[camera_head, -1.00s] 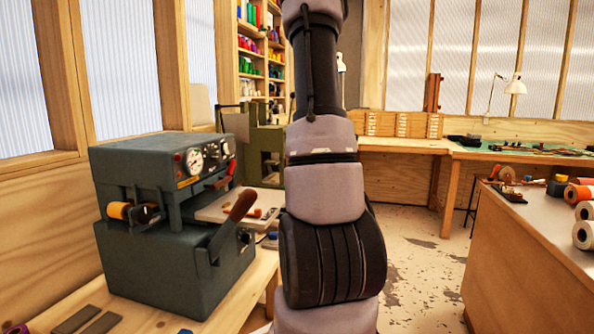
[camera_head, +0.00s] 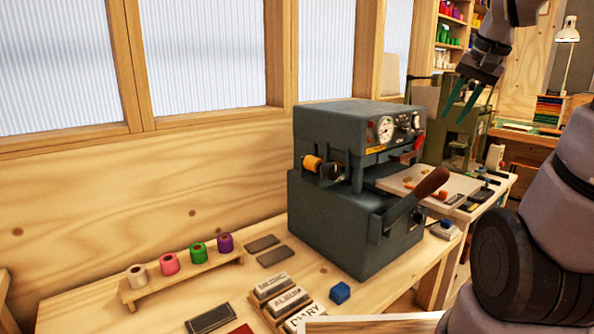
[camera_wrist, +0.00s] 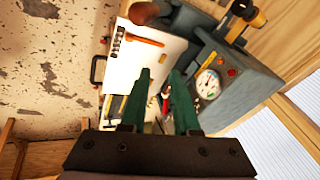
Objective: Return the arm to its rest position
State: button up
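My gripper (camera_head: 464,103) is at the upper right of the head view, raised above and behind the grey-green press machine. Its two green fingers are apart with nothing between them. In the wrist view my gripper (camera_wrist: 163,85) also shows open and empty, the fingers pointing toward the machine's pale work plate. My arm runs down the right side of the head view. The machine (camera_head: 345,190) stands on the wooden bench, with a gauge, a brown-handled lever and an orange foil roll (camera_head: 313,163) on its side. The machine also shows in the wrist view (camera_wrist: 228,88).
A wooden rack (camera_head: 190,276) on the bench holds several coloured foil rolls. Stamp blocks labelled in capitals (camera_head: 282,300), a blue cube (camera_head: 340,292) and dark plates lie nearby. A green machine (camera_head: 455,125) stands behind. Windows line the back wall.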

jog(key=s+a+r+n+t, duration=0.1)
jog(key=s+a+n+t, duration=0.1)
jog(key=s+a, duration=0.8)
jog(key=shift+s+a+r+n+y, duration=0.15)
jog(key=shift+s+a+n+y, duration=0.2)
jog(key=shift+s, duration=0.25)
